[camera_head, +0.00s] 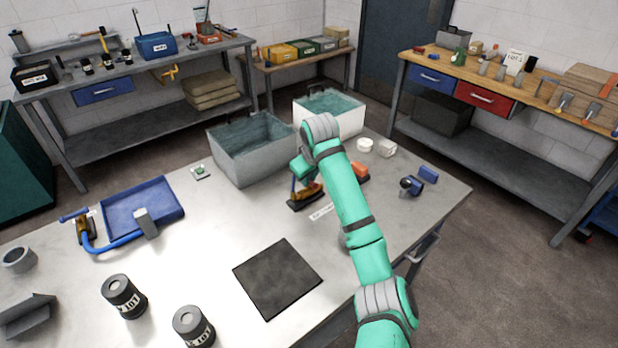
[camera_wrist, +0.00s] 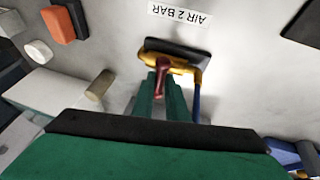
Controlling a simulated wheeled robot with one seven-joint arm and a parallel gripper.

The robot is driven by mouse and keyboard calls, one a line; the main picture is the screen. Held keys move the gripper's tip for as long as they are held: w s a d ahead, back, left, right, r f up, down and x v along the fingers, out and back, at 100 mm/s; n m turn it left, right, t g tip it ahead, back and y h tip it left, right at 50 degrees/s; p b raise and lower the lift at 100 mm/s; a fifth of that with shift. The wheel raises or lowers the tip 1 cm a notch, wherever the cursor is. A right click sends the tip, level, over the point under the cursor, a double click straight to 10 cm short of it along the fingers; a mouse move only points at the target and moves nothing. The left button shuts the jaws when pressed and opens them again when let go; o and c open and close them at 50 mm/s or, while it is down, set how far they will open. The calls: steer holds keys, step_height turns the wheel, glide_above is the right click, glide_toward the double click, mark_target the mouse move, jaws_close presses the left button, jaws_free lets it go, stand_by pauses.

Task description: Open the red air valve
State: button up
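The red air valve has a dark red lever (camera_wrist: 161,72) on a brass-yellow body (camera_wrist: 183,66) with a black base. A label (camera_wrist: 180,14) on the table beside it reads "AIR 2 BAR". In the head view the brass body (camera_head: 309,191) stands mid-table, partly behind my arm; the red lever is not clear there. My gripper (camera_wrist: 163,90) reaches the valve, with green fingers on both sides of the lever. Whether they press on the lever I cannot tell. The gripper (camera_head: 301,170) also shows in the head view, above the valve. A blue hose (camera_wrist: 196,102) runs from the body.
A grey bin (camera_head: 250,165) stands behind the valve. An orange block (camera_head: 361,170), white pieces and blue fittings (camera_head: 428,173) lie to its right. A black mat (camera_head: 277,278) lies in front. A blue tray (camera_head: 118,216) and a second brass fitting (camera_head: 86,231) are at left.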

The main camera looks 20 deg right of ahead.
jaws_close()
steer(key=n+y, duration=0.1)
steer(key=n, duration=0.1)
steer(key=n+y, duration=0.1)
steer(key=n, duration=0.1)
steer(key=shift+d+n, duration=0.2)
steer(key=shift+n, duration=0.1)
steer(key=n, duration=0.2)
steer(key=n+g+y, duration=0.1)
steer(key=n, duration=0.1)
steer(key=shift+w+d+r+n+y, duration=0.1)
steer(key=shift+w+n+y, duration=0.05)
steer(key=shift+n+y, duration=0.15)
steer(key=n+g, duration=0.1)
steer(key=n, duration=0.1)
steer(key=n+y, duration=0.1)
steer(key=n, duration=0.1)
steer(key=shift+w+d+n+g, duration=0.1)
steer(key=shift+w+n+g, duration=0.05)
steer(key=shift+n+g, duration=0.2)
steer(key=shift+w+n+g+y, duration=0.15)
steer(key=shift+n+g, duration=0.3)
steer(key=shift+n, duration=0.55)
steer(key=shift+s+n+g+y, duration=0.1)
steer(key=shift+n+g+y, duration=0.25)
steer(key=shift+n, duration=0.6)
steer(key=o, duration=0.7)
jaws_free()
